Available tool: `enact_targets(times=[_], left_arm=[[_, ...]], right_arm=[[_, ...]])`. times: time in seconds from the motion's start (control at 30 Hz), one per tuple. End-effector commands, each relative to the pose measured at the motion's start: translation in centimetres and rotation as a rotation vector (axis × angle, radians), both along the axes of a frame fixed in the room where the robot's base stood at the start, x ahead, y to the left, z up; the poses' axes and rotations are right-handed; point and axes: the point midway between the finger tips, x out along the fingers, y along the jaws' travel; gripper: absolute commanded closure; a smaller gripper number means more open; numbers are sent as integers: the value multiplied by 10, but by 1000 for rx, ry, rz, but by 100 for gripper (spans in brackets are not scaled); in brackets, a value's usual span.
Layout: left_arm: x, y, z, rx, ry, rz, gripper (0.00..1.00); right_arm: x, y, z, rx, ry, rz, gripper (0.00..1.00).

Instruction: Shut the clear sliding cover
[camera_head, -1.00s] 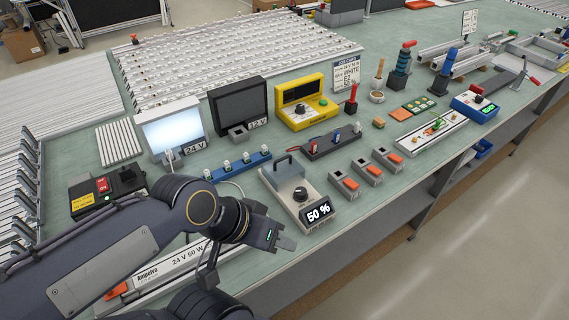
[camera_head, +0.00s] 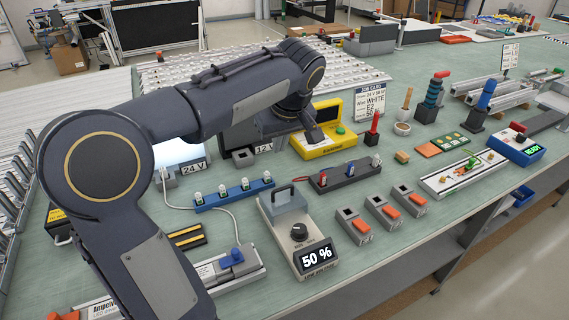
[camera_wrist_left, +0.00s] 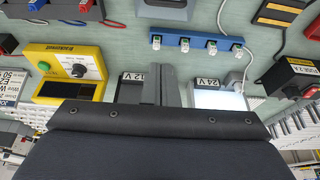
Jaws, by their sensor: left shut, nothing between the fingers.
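A long pale channel (camera_head: 465,172) with small red and green parts lies on the bench at the right in the head view. My left arm hides part of both boxes. My right gripper is not in view.
The dimmer box (camera_head: 292,228) reading 50 % stands at the front, with orange-switched boxes (camera_head: 383,210) to its right. The blue connector strip (camera_head: 233,194) lies behind it. A red-topped tool (camera_head: 373,128) stands upright.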

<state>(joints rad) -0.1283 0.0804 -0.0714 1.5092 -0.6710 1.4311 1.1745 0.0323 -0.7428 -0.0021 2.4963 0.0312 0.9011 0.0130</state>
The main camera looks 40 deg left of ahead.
Motion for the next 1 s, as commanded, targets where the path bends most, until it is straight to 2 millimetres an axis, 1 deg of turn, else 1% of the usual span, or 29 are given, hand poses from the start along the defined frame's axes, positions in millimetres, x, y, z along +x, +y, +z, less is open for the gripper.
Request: enact_targets(times=[0.17,0.4,0.47,0.6,0.7,0.8,1.0], left_arm=[[3,9,-29,-1,7,0,100],[12,25,-78,-2,8,-2,100],[13,29,-89,-3,6,-2,100],[4,9,-91,-2,1,-9,100],[0,0,-93,-3,1,-7,100],[-3,-5,-95,-3,1,-7,100],[-4,-7,-95,-2,0,-5,100]], right_arm=[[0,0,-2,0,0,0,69],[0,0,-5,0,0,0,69],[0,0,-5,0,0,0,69],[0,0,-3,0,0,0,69],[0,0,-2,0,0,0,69],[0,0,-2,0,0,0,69],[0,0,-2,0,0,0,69]])
